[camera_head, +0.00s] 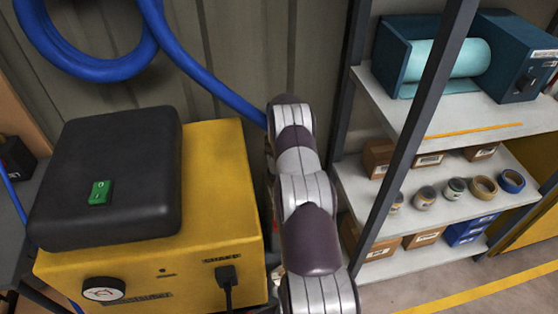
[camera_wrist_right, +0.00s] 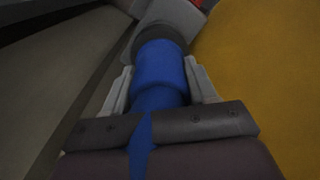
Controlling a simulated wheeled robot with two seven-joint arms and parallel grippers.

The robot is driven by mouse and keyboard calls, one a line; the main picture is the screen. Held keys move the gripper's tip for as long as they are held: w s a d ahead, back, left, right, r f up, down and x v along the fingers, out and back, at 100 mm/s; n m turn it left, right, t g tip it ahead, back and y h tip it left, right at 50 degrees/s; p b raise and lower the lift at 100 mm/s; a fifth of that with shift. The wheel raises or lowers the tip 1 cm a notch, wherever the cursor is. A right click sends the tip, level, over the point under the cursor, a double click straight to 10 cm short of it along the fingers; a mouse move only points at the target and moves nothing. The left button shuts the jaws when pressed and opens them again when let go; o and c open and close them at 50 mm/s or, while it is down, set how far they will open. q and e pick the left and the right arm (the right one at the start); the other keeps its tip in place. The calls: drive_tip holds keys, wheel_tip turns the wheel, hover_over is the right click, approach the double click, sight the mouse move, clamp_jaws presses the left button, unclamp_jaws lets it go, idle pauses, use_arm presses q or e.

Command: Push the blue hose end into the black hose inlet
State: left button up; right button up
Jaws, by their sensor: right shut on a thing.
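The blue hose (camera_head: 215,90) comes down the wall in the head view and passes behind my right arm. In the right wrist view, my right gripper (camera_wrist_right: 160,70) is shut on the blue hose end (camera_wrist_right: 160,58), one finger on each side. The far end of the blue piece meets a dark round ring, the black hose inlet (camera_wrist_right: 152,34). They look roughly in line; I cannot tell how deep the hose end sits in it. In the head view my right arm hides the gripper, hose end and inlet. My left gripper is not in view.
A shelf rack (camera_head: 408,105) with boxes, tape rolls and jars stands at the right. The corrugated wall (camera_head: 225,35) is close behind.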

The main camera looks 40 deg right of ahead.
drive_tip(key=shift+f, duration=0.3)
drive_tip(key=o, duration=1.1)
drive_tip(key=shift+c, duration=0.2)
drive_tip(key=shift+r, duration=0.1)
wheel_tip(320, 180, up, 7)
drive_tip(key=shift+f+p, duration=0.1)
drive_tip(key=shift+p, duration=0.45)
wheel_tip(320, 180, up, 6)
drive_tip(key=p, duration=0.5)
drive_tip(key=shift+p, duration=0.3)
drive_tip(key=shift+f, duration=0.1)
